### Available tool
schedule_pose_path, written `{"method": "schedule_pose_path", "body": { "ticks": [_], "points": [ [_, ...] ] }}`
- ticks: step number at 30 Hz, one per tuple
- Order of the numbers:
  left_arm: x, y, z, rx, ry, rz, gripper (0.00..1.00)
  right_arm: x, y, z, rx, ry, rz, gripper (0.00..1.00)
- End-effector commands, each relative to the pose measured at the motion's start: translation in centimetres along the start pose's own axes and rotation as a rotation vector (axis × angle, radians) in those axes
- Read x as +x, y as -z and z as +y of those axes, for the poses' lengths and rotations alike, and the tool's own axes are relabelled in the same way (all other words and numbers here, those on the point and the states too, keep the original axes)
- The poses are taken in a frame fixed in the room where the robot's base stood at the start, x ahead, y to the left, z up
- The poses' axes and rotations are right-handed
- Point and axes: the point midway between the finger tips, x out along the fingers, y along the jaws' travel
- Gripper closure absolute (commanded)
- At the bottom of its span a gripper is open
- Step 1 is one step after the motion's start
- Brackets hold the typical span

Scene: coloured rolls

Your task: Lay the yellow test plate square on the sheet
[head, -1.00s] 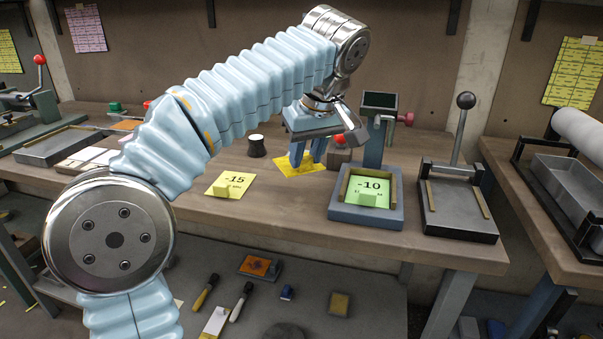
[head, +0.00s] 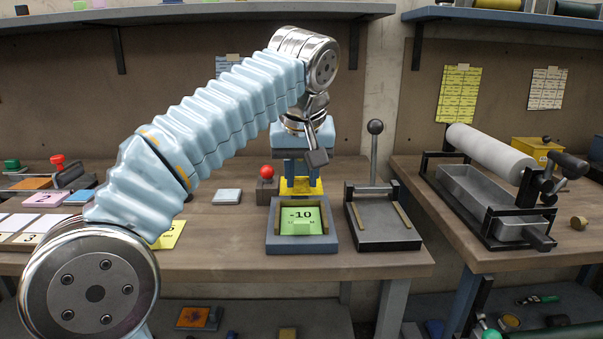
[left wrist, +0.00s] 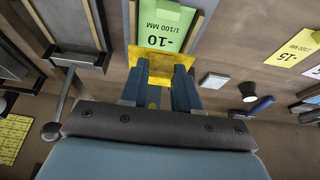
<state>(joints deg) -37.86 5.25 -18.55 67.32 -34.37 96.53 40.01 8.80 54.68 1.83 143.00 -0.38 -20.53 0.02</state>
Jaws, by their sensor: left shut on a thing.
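My left gripper (head: 302,172) is shut on the yellow test plate (head: 301,187) and holds it just behind the blue-grey tray (head: 300,245). In the left wrist view, the plate (left wrist: 158,62) sits between the two blue fingers of the gripper (left wrist: 160,92), and its far edge overlaps the green sheet (left wrist: 166,25) marked -10. A yellow sheet (left wrist: 298,48) marked -15 lies on the bench; my arm hides most of this sheet (head: 170,235) in the head view. My right gripper is out of view.
A dark lever fixture (head: 385,232) with a tall ball-topped lever stands right of the tray. A red-knobbed block (head: 267,185) and a pale blue square (head: 227,197) stand left. A roller machine (head: 490,185) is on the right bench.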

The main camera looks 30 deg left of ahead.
Motion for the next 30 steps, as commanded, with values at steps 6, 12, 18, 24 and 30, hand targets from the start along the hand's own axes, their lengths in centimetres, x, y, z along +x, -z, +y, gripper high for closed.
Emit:
{"method": "schedule_pose_path", "body": {
  "ticks": [6, 12, 18, 24, 30],
  "points": [
    [1.6, -0.7, 0.0, 0.000, 0.001, -0.001, 0.98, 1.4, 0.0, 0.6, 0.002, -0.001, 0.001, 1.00],
    [3.5, -1.4, 0.0, -0.001, 0.000, 0.000, 0.98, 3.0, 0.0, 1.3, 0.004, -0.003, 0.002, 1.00],
    [5.1, -2.1, 0.0, 0.000, 0.000, 0.000, 0.98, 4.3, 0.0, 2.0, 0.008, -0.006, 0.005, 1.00],
    [5.4, -2.2, 0.0, -0.001, 0.000, 0.000, 0.98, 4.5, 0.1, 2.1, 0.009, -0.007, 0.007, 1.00],
    [5.3, -2.2, 0.0, -0.001, 0.000, 0.000, 0.98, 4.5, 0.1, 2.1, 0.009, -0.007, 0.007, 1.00]
  ]
}}
